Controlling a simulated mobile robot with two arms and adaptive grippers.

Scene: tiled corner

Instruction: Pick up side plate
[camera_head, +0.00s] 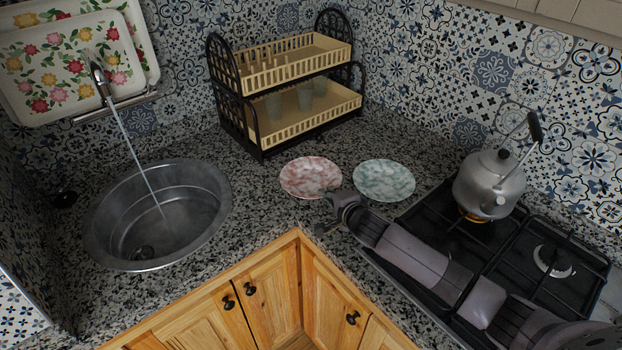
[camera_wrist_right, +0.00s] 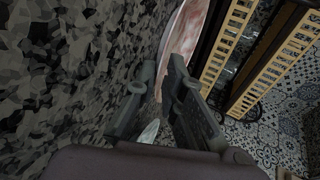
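Two round plates lie on the speckled counter: a red-and-white plate (camera_head: 310,176) and a green-and-white plate (camera_head: 384,180) to its right. I cannot tell from their looks which is the side plate. My right gripper (camera_head: 322,212) is just in front of the red plate's near edge, with its fingers apart and nothing held. In the right wrist view the open fingers (camera_wrist_right: 160,72) point toward the red plate (camera_wrist_right: 186,38), part of which is hidden behind a finger. I cannot tell whether a finger touches it. My left gripper is out of view.
A two-tier dish rack (camera_head: 290,90) with cups stands behind the plates. A kettle (camera_head: 490,183) sits on the gas hob (camera_head: 545,235) at right, over a lit burner, and my right arm crosses the hob's front. A round sink (camera_head: 158,212) with running water is at left.

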